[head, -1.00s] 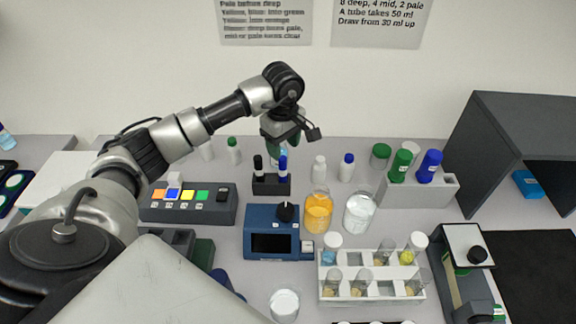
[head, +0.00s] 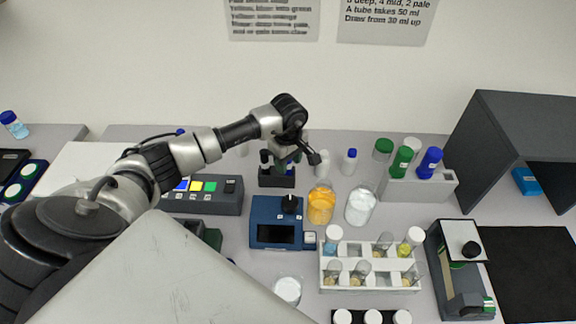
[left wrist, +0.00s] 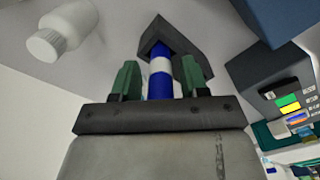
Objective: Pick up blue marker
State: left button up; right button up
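The blue marker (left wrist: 160,75), blue with a white band, stands in its dark holder in the left wrist view. My left gripper (left wrist: 160,80) is open, with one green finger on each side of the marker and a gap visible on both sides. In the head view my left gripper (head: 284,158) is low over the dark marker holder (head: 277,182) and mostly hides the blue marker. A black marker (head: 264,158) stands at the left of the holder. My right gripper is not in view.
A blue-capped bottle (head: 349,162) stands right of the holder. A blue device (head: 278,222), an orange beaker (head: 321,206) and a button panel (head: 215,196) are in front.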

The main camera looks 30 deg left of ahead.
pick_arm(q)
jog(key=c, duration=0.7)
jog(key=shift+o, duration=0.2)
jog(key=shift+r, duration=0.1)
